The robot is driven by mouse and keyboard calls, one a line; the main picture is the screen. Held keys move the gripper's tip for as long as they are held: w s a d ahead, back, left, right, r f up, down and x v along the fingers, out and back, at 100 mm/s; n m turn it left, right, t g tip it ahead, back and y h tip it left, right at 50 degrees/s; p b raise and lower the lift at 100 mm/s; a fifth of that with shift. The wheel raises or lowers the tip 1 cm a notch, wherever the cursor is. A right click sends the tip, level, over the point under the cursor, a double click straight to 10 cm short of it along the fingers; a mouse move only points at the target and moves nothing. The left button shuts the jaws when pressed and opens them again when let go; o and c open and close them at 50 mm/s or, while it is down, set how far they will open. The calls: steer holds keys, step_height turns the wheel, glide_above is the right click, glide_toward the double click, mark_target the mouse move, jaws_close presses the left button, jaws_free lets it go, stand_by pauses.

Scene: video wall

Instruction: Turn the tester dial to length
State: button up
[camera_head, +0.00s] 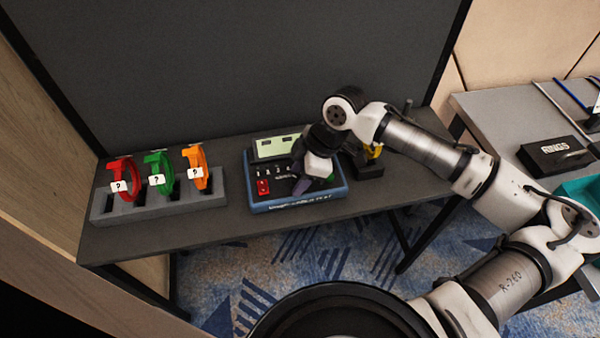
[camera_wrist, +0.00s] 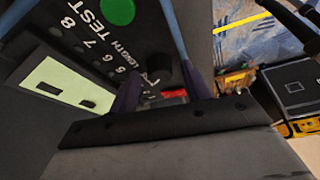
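The tester (camera_head: 262,207) is a blue-edged box with a dark panel on the table, with a pale green screen (camera_head: 277,147) at its back and a red switch (camera_head: 263,187) at its left. My gripper (camera_head: 312,184) is over the right part of its panel and hides the dial in the head view. In the wrist view the black dial (camera_wrist: 158,74) shows between the two purple fingers of my gripper (camera_wrist: 163,82), beside the printed word LENGTH. The fingers stand apart with a gap on each side of the dial. I cannot tell where the dial points. A green button (camera_wrist: 117,11) sits by the word TEST.
A grey rack (camera_head: 150,209) holding red (camera_head: 120,182), green (camera_head: 160,175) and orange (camera_head: 200,168) tagged cable coils stands left on the table (camera_head: 240,231). A dark block with a yellow part (camera_head: 373,153) is close right of the tester. A dark panel rises behind.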

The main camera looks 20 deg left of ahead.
steer(key=c, duration=0.8)
steer(key=shift+c, duration=0.2)
steer(key=shift+m, duration=0.4)
steer(key=m+t, duration=0.1)
steer(key=m, duration=0.1)
steer(key=shift+s+m+y, duration=0.1)
steer(key=shift+m+y, duration=0.2)
steer(key=shift+m, duration=0.1)
steer(key=m+t+b, duration=0.1)
steer(key=m, duration=0.2)
steer(key=shift+s+m+t, duration=0.1)
steer(key=shift+m+t, duration=0.2)
steer(key=shift+t, duration=0.1)
steer(key=m+t, duration=0.1)
steer(key=m, duration=0.2)
steer(key=m+t+h, duration=0.1)
steer(key=m, duration=0.2)
steer(key=shift+s+m, duration=0.15)
steer(key=shift+m, duration=0.15)
steer(key=shift+h, duration=0.3)
steer(key=o, duration=1)
steer(key=shift+r, duration=0.1)
